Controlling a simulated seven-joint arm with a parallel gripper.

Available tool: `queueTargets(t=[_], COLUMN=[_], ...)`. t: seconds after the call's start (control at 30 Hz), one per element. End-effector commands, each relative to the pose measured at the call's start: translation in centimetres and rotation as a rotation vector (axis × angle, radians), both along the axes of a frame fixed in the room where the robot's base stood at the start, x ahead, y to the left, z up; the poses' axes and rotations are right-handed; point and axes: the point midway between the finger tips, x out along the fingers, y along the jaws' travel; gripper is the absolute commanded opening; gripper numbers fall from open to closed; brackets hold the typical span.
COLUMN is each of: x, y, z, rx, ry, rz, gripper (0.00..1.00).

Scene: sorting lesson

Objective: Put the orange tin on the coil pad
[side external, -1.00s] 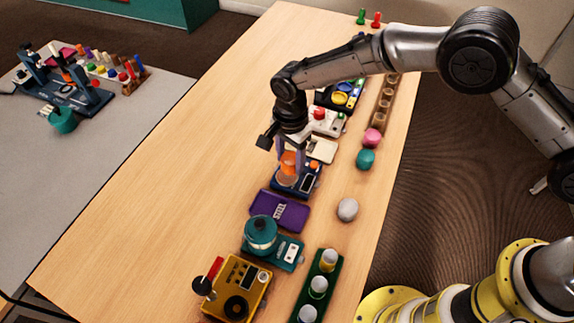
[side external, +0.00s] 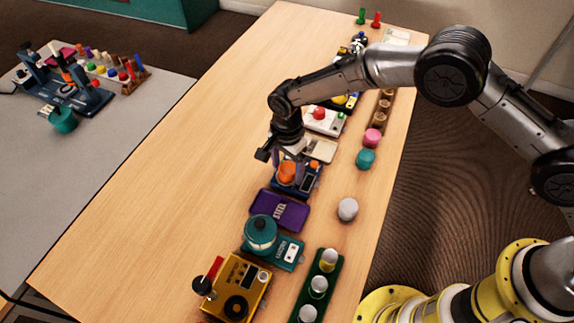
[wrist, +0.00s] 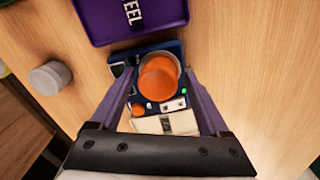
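The orange tin (side external: 287,171) is low over the left part of a blue device with a small screen (side external: 307,181). In the wrist view the tin (wrist: 158,82) shows a round orange face with a grey rim around its far side. It appears to rest on the blue device (wrist: 120,70); the round pad beneath it is hidden. My gripper (side external: 287,165) points down over it. In the wrist view its purple fingers (wrist: 160,75) stand on either side of the tin, with slight gaps showing, so it looks open.
A purple tray marked STEEL (side external: 279,211) lies close in front of the device, and a cream plate (side external: 320,150) behind. A teal pot (side external: 260,233), grey cylinder (side external: 347,209) and yellow box (side external: 236,289) are nearby. The table's left side (side external: 170,190) is clear.

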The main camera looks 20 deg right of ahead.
Motion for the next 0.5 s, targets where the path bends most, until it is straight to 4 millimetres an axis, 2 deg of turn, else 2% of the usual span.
queueTargets(t=[0.33, 0.5], x=[0.0, 0.1], y=[0.0, 0.0], z=[0.2, 2.0], rx=[0.0, 0.001], ry=[-0.001, -0.003], rz=[0.0, 0.0], gripper=[0.86, 0.86])
